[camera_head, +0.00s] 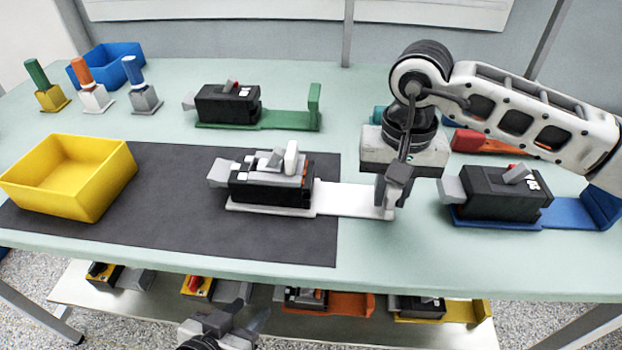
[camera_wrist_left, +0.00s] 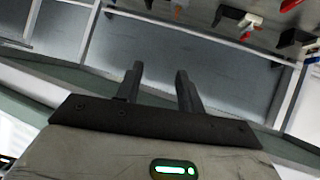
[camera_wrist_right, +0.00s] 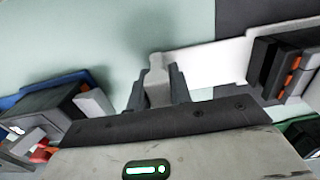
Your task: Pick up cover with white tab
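The cover with the white tab (camera_head: 345,198) is a flat white strip lying on the table. It runs right from under a black breaker (camera_head: 270,188) with grey and white levers, and its upright tab is at the right end. My right gripper (camera_head: 393,195) points down at that end; in the right wrist view its fingers (camera_wrist_right: 157,85) are on both sides of the white tab (camera_wrist_right: 157,72) and appear closed on it. The strip also shows there (camera_wrist_right: 210,63). My left gripper (camera_head: 228,318) is in front of the table, open and empty in the left wrist view (camera_wrist_left: 158,85).
A blue-based breaker (camera_head: 500,192) stands right of my right gripper, a green-based one (camera_head: 228,103) behind. A yellow bin (camera_head: 75,180) stands on the dark mat (camera_head: 170,225). A blue bin (camera_head: 105,62) and several coloured handles are back left. A lower shelf holds more breakers.

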